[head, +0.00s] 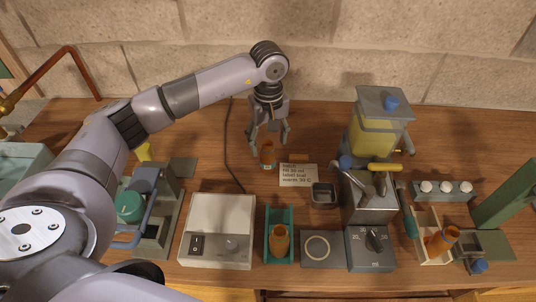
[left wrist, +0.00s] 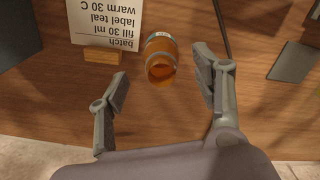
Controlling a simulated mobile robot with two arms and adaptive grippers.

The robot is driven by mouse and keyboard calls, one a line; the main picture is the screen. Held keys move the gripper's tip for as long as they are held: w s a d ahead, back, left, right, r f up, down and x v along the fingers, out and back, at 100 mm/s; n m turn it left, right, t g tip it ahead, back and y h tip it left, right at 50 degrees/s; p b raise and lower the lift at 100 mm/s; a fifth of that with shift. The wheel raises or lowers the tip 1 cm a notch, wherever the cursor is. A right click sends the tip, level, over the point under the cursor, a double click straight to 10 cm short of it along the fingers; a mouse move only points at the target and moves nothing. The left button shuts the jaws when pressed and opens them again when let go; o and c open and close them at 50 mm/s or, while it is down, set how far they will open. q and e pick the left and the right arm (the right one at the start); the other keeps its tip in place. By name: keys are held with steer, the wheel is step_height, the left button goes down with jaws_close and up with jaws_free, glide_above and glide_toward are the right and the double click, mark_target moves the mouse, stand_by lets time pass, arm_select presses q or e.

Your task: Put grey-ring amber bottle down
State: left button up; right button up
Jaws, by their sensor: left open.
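My left gripper (head: 268,143) points down at the bottle from behind and is open. In the left wrist view the open fingers (left wrist: 163,90) are spread on either side, with visible gaps to the bottle. My right gripper is not in view.
A batch card (head: 298,175) stands close right of the bottle. A white hotplate box (head: 217,230), a teal holder (head: 292,252) with another amber bottle (head: 279,240), and a dosing machine (head: 371,200) stand nearer the front. Bare table lies left of the bottle, crossed by a cable.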

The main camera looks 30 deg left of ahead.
mark_target(268, 148)
arm_select(q)
step_height(268, 148, down, 3)
steer(key=shift+r, duration=0.1)
steer(key=shift+s+f+p, duration=0.1)
steer(key=shift+f+p, duration=0.15)
steer(key=shift+p, duration=0.2)
step_height(268, 148, down, 4)
steer(key=shift+f+p, duration=0.2)
steer(key=shift+p, duration=0.95)
steer(key=shift+f, duration=0.25)
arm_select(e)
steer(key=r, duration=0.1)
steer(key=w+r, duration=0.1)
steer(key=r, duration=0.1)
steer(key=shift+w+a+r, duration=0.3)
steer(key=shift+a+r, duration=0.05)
arm_select(q)
steer(key=shift+c, duration=0.5)
steer(key=c, duration=1.3)
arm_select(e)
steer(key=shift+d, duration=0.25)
